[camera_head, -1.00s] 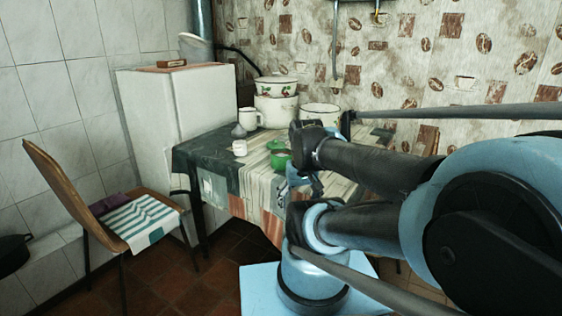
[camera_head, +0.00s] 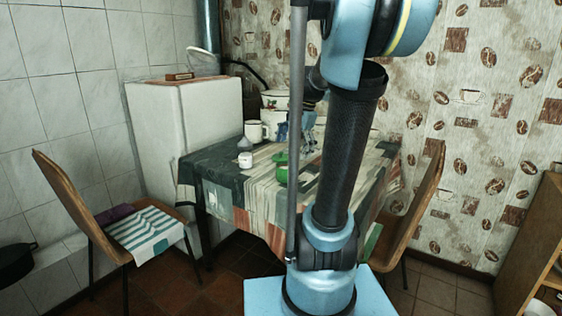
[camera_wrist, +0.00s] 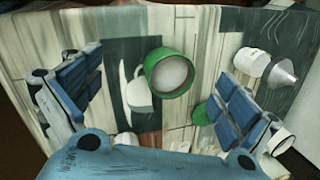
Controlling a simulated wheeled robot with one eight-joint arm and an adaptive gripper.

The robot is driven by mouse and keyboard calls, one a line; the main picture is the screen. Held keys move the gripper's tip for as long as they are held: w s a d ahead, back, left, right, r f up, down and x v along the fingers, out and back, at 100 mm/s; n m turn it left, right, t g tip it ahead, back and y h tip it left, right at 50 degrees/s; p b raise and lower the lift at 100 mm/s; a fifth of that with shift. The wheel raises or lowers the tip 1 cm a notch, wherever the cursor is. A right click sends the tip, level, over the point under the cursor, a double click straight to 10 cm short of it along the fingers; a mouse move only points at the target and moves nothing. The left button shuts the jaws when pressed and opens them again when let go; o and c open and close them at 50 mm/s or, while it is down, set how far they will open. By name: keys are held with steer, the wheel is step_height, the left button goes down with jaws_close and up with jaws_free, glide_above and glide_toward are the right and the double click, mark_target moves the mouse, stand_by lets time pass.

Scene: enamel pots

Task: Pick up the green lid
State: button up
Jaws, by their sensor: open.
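The green lid (camera_head: 280,157) seems to be the farther of two green things on the table, partly hidden behind my arm. In the wrist view a green edge, likely the lid (camera_wrist: 201,114), shows beside the right finger, which covers part of it. The green pot (camera_wrist: 168,75), open with a pale inside, lies in view between my fingers; it also shows in the head view (camera_head: 283,175). My gripper (camera_wrist: 158,72) is open and empty above the table, its fingers spread wide. In the head view my gripper (camera_head: 300,130) is partly hidden behind my arm.
A white jar (camera_wrist: 250,62) and a grey cone-shaped thing (camera_wrist: 284,72) stand to the right. Chairs flank the table at left (camera_head: 65,200) and right (camera_head: 425,195).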

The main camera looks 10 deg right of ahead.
steer(key=w+d+r+m+y, duration=0.1)
steer(key=w+d+m, duration=0.15)
steer(key=w, duration=0.35)
steer(key=w+d+r+m, duration=0.1)
steer(key=w+r+m, duration=0.15)
steer(key=w, duration=0.35)
steer(key=m+y, duration=0.2)
steer(key=m, duration=0.4)
glide_toward(281, 153)
steer(key=f, duration=0.1)
steer(key=w+a+f, duration=0.1)
steer(key=a+f, duration=0.1)
steer(key=shift+w+f, duration=0.15)
steer(key=shift+w, duration=0.15)
steer(key=shift+x, duration=3.15)
steer(key=shift+s+d+f, duration=0.1)
steer(key=shift+d, duration=0.05)
steer(key=c, duration=1.1)
